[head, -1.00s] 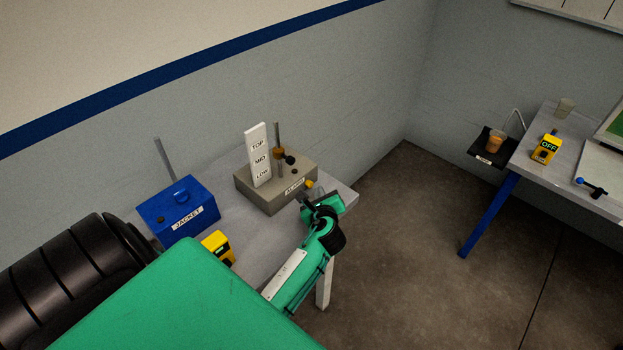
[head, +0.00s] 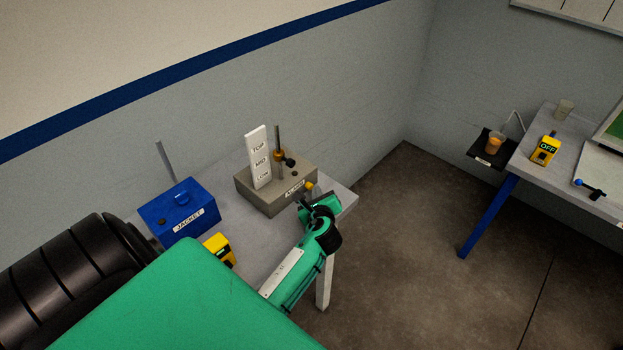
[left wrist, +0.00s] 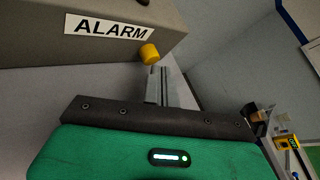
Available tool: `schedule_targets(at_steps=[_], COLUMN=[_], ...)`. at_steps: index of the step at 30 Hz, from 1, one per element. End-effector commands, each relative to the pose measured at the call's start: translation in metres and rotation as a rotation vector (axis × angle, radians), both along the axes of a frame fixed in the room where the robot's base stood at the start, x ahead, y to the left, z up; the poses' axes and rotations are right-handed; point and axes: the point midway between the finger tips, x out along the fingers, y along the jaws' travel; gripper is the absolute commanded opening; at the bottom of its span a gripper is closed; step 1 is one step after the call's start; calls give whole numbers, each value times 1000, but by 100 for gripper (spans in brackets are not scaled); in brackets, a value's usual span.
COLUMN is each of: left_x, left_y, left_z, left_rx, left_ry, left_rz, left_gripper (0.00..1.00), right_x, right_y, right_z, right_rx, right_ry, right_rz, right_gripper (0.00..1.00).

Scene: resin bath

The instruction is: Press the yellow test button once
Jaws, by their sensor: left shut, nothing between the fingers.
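The yellow test button (head: 309,187) sticks out of the front face of the grey ALARM box (head: 262,204), near its right end. It also shows in the left wrist view (left wrist: 149,53), just right of the ALARM label. My left gripper (head: 307,197) is in front of the box, with its fingertips close to the button. In the left wrist view my shut, empty fingers (left wrist: 157,85) lie just below the button. I cannot tell whether they touch it. My right gripper is not in view.
A TOP/MID/LOW marker and a rod with an amber collar (head: 278,155) stand on the ALARM box. The blue JACKET box (head: 178,212) and a yellow device (head: 219,247) are left on the grey table (head: 252,245). Another table (head: 567,168) stands at right across open floor.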

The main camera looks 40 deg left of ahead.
Motion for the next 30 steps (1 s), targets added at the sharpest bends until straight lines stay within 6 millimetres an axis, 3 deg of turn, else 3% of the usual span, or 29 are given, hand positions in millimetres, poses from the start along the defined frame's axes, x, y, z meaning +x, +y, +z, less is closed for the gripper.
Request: schedule_targets(at_steps=[30], left_x=[1], left_y=[8], left_z=[0], left_rx=[0], left_ry=[1], left_rz=[1], left_gripper=[0], right_x=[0], right_y=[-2], right_z=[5], right_rx=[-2], right_ry=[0], right_rz=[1], right_gripper=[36])
